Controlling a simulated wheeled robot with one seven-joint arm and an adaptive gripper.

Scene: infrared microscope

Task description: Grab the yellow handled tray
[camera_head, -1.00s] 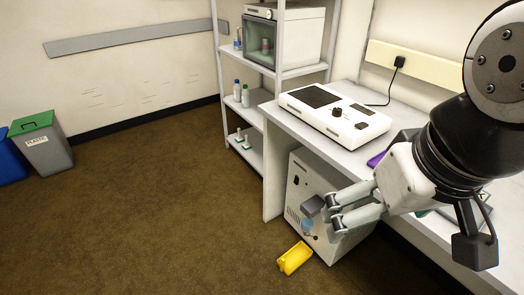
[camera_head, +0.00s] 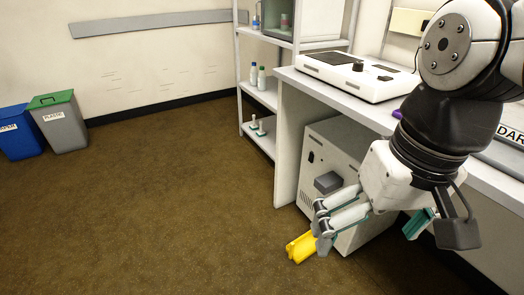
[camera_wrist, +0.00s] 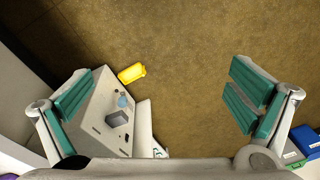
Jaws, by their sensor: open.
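The yellow tray (camera_head: 301,248) lies on the brown floor in front of the white boxy machine under the bench. In the head view my gripper (camera_head: 335,225) is in front of it and hides part of its right side. The tray and gripper look apart.
The white machine (camera_head: 335,150) stands under the bench (camera_head: 290,120), close to the tray. A white device (camera_head: 345,75) sits on the bench. A shelf rack (camera_head: 262,98) stands behind. Blue (camera_head: 18,133) and grey-green bins (camera_head: 60,122) are at far left. The floor (camera_head: 150,220) between is clear.

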